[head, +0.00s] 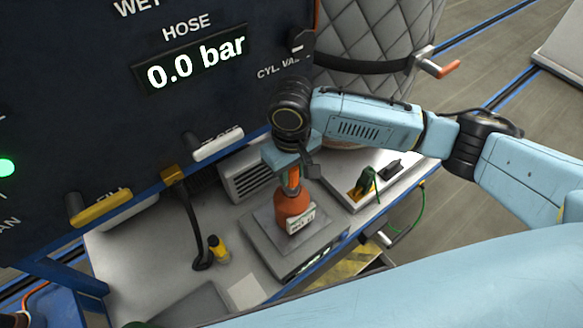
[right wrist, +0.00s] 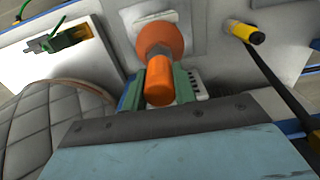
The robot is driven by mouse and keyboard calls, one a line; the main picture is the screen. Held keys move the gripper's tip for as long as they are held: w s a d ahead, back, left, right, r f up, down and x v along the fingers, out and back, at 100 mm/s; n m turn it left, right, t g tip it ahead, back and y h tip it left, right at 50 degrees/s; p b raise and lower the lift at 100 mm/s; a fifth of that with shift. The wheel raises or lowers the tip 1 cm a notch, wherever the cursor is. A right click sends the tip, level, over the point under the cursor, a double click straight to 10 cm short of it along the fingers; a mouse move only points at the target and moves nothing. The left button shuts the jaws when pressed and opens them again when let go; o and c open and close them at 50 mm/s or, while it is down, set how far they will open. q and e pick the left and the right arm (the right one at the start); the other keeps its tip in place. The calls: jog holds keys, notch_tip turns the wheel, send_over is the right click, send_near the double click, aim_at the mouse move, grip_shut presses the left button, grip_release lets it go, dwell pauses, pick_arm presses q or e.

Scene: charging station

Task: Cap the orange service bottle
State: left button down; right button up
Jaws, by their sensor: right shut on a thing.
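The orange service bottle (head: 294,210) stands upright on a grey scale plate (head: 262,228), with a white label on its front. It also shows in the right wrist view (right wrist: 164,36), beyond the fingers. My right gripper (head: 291,180) is directly above the bottle, pointing down. In the right wrist view its green-padded fingers (right wrist: 159,86) are shut on an orange cylindrical cap (right wrist: 159,82). The cap is in line with the bottle's neck; whether it is seated on the neck or just above it, I cannot tell. My left gripper is not in view.
A tray (head: 352,205) with a green-cabled tool lies to the right. The dark panel with a pressure display (head: 195,62) rises behind, its handles jutting out.

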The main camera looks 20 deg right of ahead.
jog(key=shift+f, duration=1.1)
jog(key=o, duration=1)
notch_tip(320, 180, up, 13)
jog(key=shift+r+b, duration=0.2)
jog(key=shift+b, duration=0.35)
